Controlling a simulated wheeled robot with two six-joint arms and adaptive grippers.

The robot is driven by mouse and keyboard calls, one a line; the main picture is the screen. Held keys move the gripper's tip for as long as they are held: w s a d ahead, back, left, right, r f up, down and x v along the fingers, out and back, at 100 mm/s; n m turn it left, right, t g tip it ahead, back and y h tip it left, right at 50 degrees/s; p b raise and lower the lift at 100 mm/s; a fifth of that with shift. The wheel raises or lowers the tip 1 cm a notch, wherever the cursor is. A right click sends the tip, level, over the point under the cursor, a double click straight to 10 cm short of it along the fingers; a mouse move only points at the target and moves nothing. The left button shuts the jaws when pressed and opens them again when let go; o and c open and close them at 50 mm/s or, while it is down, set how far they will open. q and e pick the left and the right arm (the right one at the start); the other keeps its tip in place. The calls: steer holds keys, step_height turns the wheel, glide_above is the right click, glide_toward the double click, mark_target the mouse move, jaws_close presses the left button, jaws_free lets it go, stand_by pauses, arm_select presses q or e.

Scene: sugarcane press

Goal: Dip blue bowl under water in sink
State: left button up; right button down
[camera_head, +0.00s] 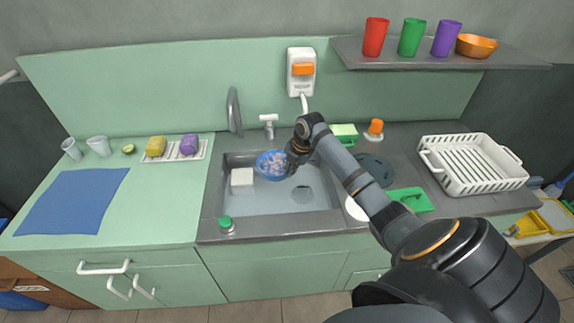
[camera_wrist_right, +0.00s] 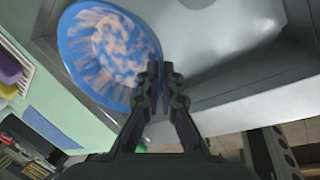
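The blue bowl (camera_head: 271,166) is over the sink (camera_head: 320,218), in its left back part, with pale brownish patches on its inside. In the right wrist view the bowl (camera_wrist_right: 108,52) is large at the upper left, and its rim reaches the fingertips. My right gripper (camera_head: 294,160) is at the bowl's right side. In the wrist view its fingers (camera_wrist_right: 159,74) are close together at the rim, shut on it. The sink holds greyish water (camera_head: 262,203); whether the bowl touches it I cannot tell. My left gripper is not in view.
A white block (camera_head: 242,178) is in the sink left of the bowl. A tall faucet (camera_head: 234,110) stands behind it. A green-capped item (camera_head: 226,223) is at the front rim. A white dish rack (camera_head: 472,165) stands to the right. A blue mat (camera_head: 72,200) lies left.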

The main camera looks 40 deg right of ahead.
steer(key=shift+w+a+f, duration=0.1)
steer(key=shift+a+f, duration=0.05)
steer(key=shift+f, duration=0.15)
steer(key=shift+d+f+b, duration=0.15)
steer(key=shift+d+b, duration=0.05)
steer(key=shift+b, duration=0.15)
step_height(320, 180, down, 15)
steer(key=b, duration=1.5)
steer(key=shift+f+b, duration=0.25)
steer(key=shift+b, duration=0.15)
steer(key=shift+f, duration=0.2)
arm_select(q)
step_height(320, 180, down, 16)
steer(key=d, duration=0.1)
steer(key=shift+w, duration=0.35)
arm_select(e)
steer(key=shift+w+d, duration=0.15)
steer(key=shift+w, duration=0.1)
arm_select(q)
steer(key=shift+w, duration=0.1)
